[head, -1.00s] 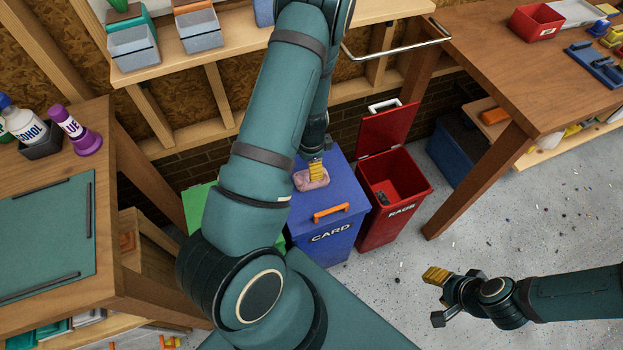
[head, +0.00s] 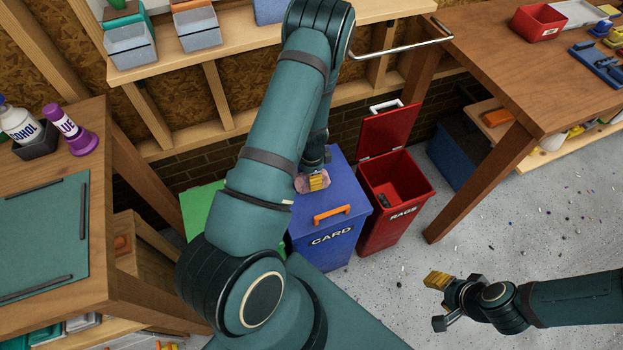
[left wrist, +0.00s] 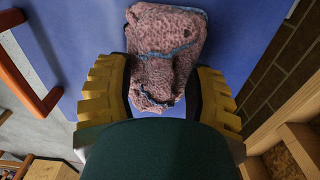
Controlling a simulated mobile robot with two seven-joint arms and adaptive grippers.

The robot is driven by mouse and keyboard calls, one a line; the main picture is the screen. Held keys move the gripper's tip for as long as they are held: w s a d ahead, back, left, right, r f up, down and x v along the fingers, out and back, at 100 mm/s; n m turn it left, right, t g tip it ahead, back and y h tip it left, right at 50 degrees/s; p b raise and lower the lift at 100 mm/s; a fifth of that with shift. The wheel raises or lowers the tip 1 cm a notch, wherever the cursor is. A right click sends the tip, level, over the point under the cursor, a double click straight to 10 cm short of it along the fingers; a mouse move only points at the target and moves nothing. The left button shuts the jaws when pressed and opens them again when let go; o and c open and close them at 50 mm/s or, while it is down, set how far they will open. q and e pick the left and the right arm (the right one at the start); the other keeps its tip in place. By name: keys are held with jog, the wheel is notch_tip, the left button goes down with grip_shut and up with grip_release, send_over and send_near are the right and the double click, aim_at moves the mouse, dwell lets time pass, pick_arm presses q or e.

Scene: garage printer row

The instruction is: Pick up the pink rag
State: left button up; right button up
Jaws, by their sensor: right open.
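In the left wrist view the folded rag (left wrist: 165,40) fills the space ahead of the palm. My left gripper (head: 317,182) is down at the rag, and hides part of it in the head view. Its two yellow ridged fingers stand wide apart, one on each side of the rag's near end; the jaws look open. Whether the pads touch the cloth is unclear. My right gripper (head: 439,301) is open and empty above the floor at the right.
A green bin (head: 197,207) is partly hidden behind my left arm. Wooden benches stand left and right; a shelf (head: 240,42) runs above.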

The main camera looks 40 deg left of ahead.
pick_arm(q)
grip_shut()
notch_tip(320, 180, up, 10)
jog(key=p, duration=0.3)
dwell(0.3)
jog(key=shift+c, duration=2.4)
grip_release()
grip_shut()
